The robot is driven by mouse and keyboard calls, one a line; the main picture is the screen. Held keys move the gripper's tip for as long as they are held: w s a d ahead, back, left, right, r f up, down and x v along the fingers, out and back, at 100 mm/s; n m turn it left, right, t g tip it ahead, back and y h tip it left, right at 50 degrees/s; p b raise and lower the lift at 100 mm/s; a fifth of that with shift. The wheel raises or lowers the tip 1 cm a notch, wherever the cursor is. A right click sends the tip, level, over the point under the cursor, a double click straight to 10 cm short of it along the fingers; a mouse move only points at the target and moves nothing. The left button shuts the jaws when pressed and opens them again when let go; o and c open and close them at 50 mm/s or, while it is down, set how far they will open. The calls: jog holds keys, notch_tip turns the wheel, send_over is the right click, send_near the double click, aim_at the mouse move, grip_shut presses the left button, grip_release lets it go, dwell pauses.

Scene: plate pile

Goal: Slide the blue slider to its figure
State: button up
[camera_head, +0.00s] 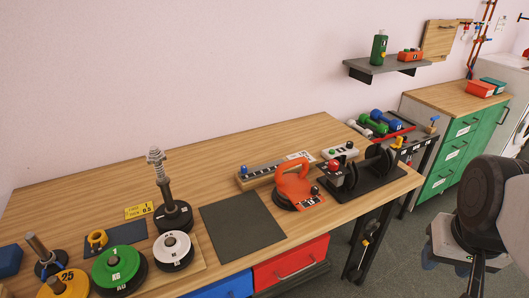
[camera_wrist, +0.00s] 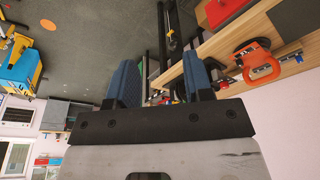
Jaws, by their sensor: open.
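The blue slider (camera_head: 244,170) is a small blue knob at the left end of a dark marked rail (camera_head: 268,173) on a wooden base, towards the back of the workbench. A pale label (camera_head: 299,156) is at the rail's right end; its figure is too small to read. My gripper (camera_head: 475,278) is at the lower right in the head view, off the bench's right end and far from the slider. In the wrist view my gripper (camera_wrist: 161,80) shows two blue fingers apart with nothing between them. I cannot make out the blue slider in the wrist view.
Weight plates and a post (camera_head: 160,180) stand left. A dark mat (camera_head: 241,225) is bare. Green drawers (camera_head: 460,150) stand at the right.

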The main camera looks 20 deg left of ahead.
jog(key=w+a+r+n, duration=0.1)
jog(key=w+a, duration=0.3)
jog(key=w, duration=0.3)
jog(key=w+a+r+n, duration=0.15)
jog(key=w+a, duration=0.25)
jog(key=w, duration=0.4)
jog(key=n+g, duration=0.3)
jog(key=n, duration=0.4)
send_over(244, 166)
jog(key=shift+m, duration=0.25)
jog(key=f, duration=1.5)
jog(key=shift+s+d+f, duration=0.1)
jog(key=shift+d+f, duration=0.25)
jog(key=shift+f, duration=0.05)
jog(key=shift+a+f, duration=0.25)
jog(key=shift+a, duration=0.15)
jog(key=shift+f, duration=0.1)
jog(key=shift+f, duration=3.8)
grip_shut()
